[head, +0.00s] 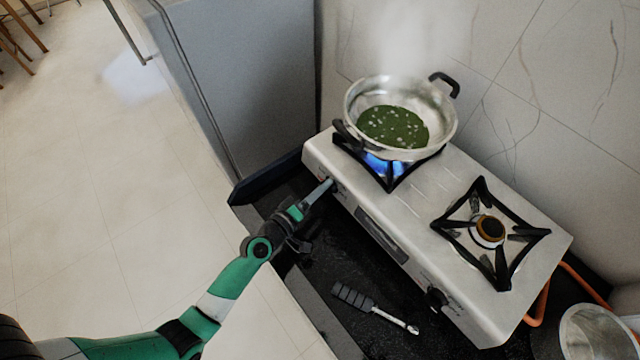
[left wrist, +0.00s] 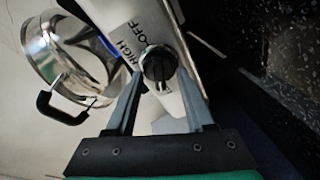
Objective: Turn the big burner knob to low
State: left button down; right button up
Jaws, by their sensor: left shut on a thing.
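The big burner knob (left wrist: 158,62) is dark and round, on the stove's front panel, with the words HIGH and OFF printed beside it in the left wrist view. My left gripper (left wrist: 162,74) is shut on this knob, one finger on each side. In the head view my left gripper (head: 326,187) reaches the front panel at the stove's left end and hides most of the knob. I cannot tell exactly where the knob points. A blue flame (head: 384,164) burns on the left burner. My right gripper is not in view.
A steaming metal pan (head: 352,105) with green food sits on the lit burner. The right burner (head: 488,230) is unlit, with its own knob (head: 437,299) below. A utensil (head: 372,308) lies on the dark counter. A metal bowl (head: 596,330) is at bottom right.

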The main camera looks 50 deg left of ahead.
pick_arm(q)
jog(key=shift+n, duration=0.4)
jog(key=shift+c, duration=1.4)
grip_release()
jog(key=shift+s+p, duration=0.1)
jog(key=shift+p, duration=0.2)
jog(key=s+d+r, duration=0.1)
jog(key=s, duration=1)
jog(key=shift+d+r+b, duration=0.2)
jog(key=shift+r+b, duration=0.1)
jog(key=shift+b, duration=0.05)
